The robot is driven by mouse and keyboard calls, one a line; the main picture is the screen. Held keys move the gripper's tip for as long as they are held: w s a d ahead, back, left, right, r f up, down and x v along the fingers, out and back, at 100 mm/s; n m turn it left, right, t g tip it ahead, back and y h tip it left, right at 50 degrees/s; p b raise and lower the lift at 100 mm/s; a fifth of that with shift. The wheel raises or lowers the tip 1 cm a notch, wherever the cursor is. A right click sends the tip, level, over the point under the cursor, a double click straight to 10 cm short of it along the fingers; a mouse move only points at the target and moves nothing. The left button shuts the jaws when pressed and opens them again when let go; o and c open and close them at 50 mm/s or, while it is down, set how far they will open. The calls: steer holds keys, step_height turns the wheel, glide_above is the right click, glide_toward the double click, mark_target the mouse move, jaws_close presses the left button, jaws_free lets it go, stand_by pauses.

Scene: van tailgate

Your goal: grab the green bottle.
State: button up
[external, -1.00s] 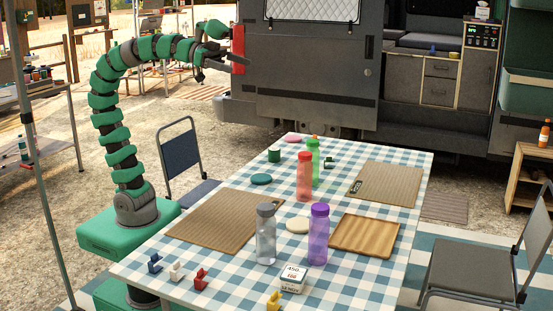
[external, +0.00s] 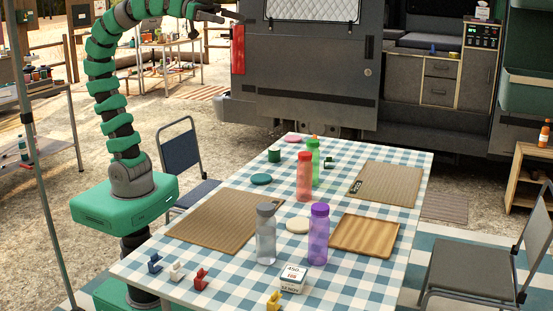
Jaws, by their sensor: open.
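The green bottle (external: 315,162) stands upright on the checked table, toward its far end. The red bottle (external: 304,178) stands just in front of it and to the left, hiding part of its left side. My gripper (external: 228,14) is open and empty, high up at the top of the picture. It is up and to the left of the green bottle, well apart from it, in front of the van's tailgate.
A grey bottle (external: 266,235) and a purple bottle (external: 318,236) stand nearer on the table (external: 225,286). Two woven mats, a wooden tray (external: 366,234), discs, a small box (external: 293,278) and several small clips lie around. Folding chairs (external: 182,158) flank the table.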

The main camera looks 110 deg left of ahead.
steer(key=c, duration=0.5)
steer(key=w+a+f+n+g+y+b, duration=0.1)
steer(key=w+a+f, duration=0.25)
steer(key=f, duration=0.25)
steer(key=w+a+f+n+y, duration=0.1)
steer(key=w+a+f, duration=0.2)
steer(key=w+f, duration=0.25)
steer(key=n+g+y+b, duration=0.3)
steer(key=n+g+y, duration=0.2)
steer(key=n+y, duration=0.2)
glide_toward(312, 152)
steer(key=s, duration=0.3)
steer(key=shift+y, duration=0.3)
steer(key=shift+b+x, duration=1.4)
steer(key=shift+x, duration=5.35)
